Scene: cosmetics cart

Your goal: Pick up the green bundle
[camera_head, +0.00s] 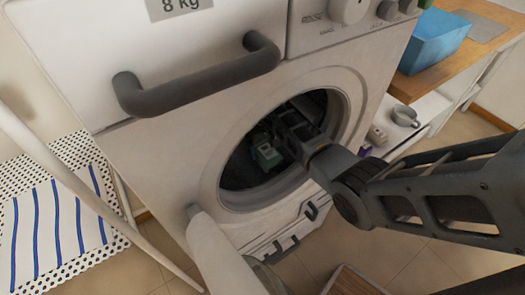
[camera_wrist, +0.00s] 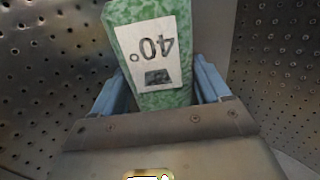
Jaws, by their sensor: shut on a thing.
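The green bundle (camera_head: 266,155) is inside the drum of a white washing machine (camera_head: 245,75). In the wrist view the bundle (camera_wrist: 121,42) is a speckled green block with a white label, which reads 40° upside down. My gripper (camera_head: 280,145) reaches through the round door opening into the drum. In the wrist view my gripper (camera_wrist: 158,88) has one bluish finger on each side of the bundle and is shut on it. The bundle's far end is cut off by the top of the wrist view.
The perforated metal drum wall (camera_wrist: 45,60) surrounds the gripper closely. The door rim (camera_head: 353,105) encircles my arm. A grey handle (camera_head: 200,80) sticks out above the opening. A shelf with a grey cup (camera_head: 404,115) and a blue bin (camera_head: 432,40) stand to the right.

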